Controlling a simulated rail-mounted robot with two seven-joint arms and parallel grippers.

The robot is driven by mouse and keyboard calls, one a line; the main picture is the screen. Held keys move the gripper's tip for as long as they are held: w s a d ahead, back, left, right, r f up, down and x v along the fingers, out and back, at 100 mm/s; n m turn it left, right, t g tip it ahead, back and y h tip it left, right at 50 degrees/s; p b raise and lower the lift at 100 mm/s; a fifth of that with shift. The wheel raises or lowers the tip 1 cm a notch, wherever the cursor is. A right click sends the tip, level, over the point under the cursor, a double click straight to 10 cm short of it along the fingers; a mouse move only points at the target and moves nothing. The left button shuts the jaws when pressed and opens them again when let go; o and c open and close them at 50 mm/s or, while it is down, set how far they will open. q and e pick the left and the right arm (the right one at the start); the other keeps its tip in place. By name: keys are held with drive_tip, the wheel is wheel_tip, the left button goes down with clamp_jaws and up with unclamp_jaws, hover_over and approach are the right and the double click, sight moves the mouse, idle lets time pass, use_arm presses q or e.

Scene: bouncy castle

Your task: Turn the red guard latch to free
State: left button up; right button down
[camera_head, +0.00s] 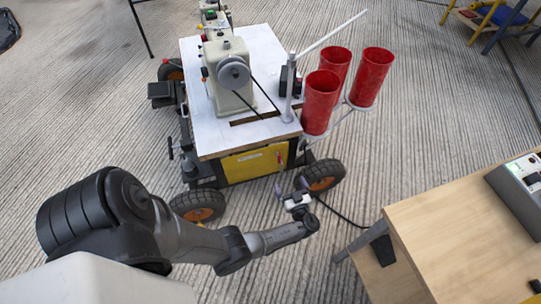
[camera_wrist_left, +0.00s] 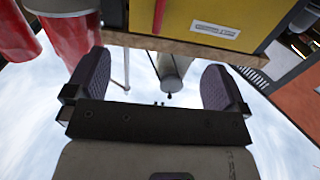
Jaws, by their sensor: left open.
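A small red latch (camera_head: 279,158) sits at the right side of the yellow front panel (camera_head: 245,163) of the wheeled cart. My left gripper (camera_head: 291,190) is in front of the cart, below and slightly right of the latch, near the front right wheel. Its two purple-grey fingers are spread in the left wrist view (camera_wrist_left: 155,62), with nothing held between them. The latch's exact position is too small to read. My right gripper is out of view.
The cart's white top (camera_head: 268,43) carries a sewing-machine-like unit (camera_head: 228,75). Red cups (camera_head: 373,78) stand on a rack at its right. A wooden table (camera_head: 465,235) with a grey control box (camera_head: 524,190) is at the lower right. A black cable (camera_head: 340,214) lies nearby.

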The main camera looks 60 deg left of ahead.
use_arm(q)
drive_tip(key=s+d+r+m+g+h+p, duration=0.1)
drive_tip(key=s+r+h+p, duration=0.2)
drive_tip(key=r+p, duration=1.1)
drive_tip(key=s+d+r+m+g+h+p, duration=0.1)
drive_tip(key=s+r+p, duration=0.5)
drive_tip(key=r+p, duration=0.8)
drive_tip(key=shift+r+m+g+h, duration=0.35)
drive_tip(key=shift+m+g+h, duration=0.05)
drive_tip(key=shift+m+h, duration=0.45)
drive_tip(key=shift+s, duration=0.1)
